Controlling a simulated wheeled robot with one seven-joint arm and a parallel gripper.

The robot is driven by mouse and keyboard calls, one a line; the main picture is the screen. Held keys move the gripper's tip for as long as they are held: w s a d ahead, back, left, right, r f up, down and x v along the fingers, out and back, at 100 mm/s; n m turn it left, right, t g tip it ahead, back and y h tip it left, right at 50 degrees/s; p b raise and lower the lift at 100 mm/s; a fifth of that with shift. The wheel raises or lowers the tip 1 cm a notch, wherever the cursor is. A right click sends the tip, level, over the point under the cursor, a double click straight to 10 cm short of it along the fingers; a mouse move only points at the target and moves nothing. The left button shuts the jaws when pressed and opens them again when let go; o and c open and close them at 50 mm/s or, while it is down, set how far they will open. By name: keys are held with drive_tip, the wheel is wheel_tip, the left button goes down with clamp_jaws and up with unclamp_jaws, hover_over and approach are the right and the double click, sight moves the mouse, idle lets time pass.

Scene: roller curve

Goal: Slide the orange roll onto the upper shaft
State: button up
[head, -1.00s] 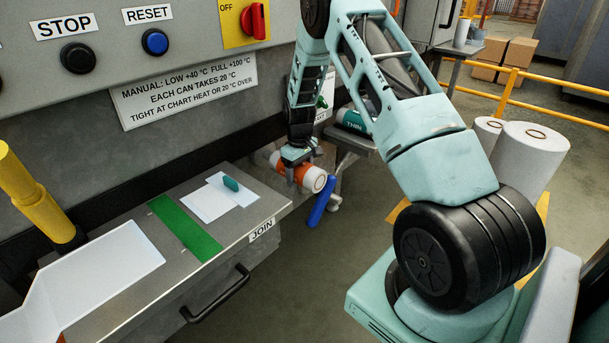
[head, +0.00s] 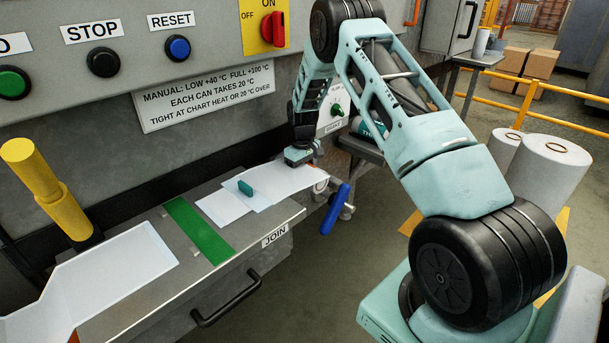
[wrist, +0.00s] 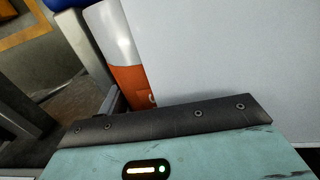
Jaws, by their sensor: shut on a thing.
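In the wrist view the orange roll (wrist: 130,83) shows orange with a white band, beside a broad white sheet (wrist: 220,50). In the head view the white sheet (head: 285,182) runs from the JOIN table out to the roll. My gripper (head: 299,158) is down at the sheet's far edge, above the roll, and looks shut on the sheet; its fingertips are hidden. I cannot pick out the upper shaft.
The JOIN table (head: 150,235) carries a green strip (head: 199,229) and a teal block (head: 245,187). The blue lever (head: 335,208) hangs right of the table. A yellow post (head: 40,185) stands left. White rolls (head: 545,170) stand right. The middle floor is clear.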

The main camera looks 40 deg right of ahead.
drive_tip(key=o, duration=1.4)
wheel_tip(320, 180, up, 8)
drive_tip(key=shift+f, duration=0.2)
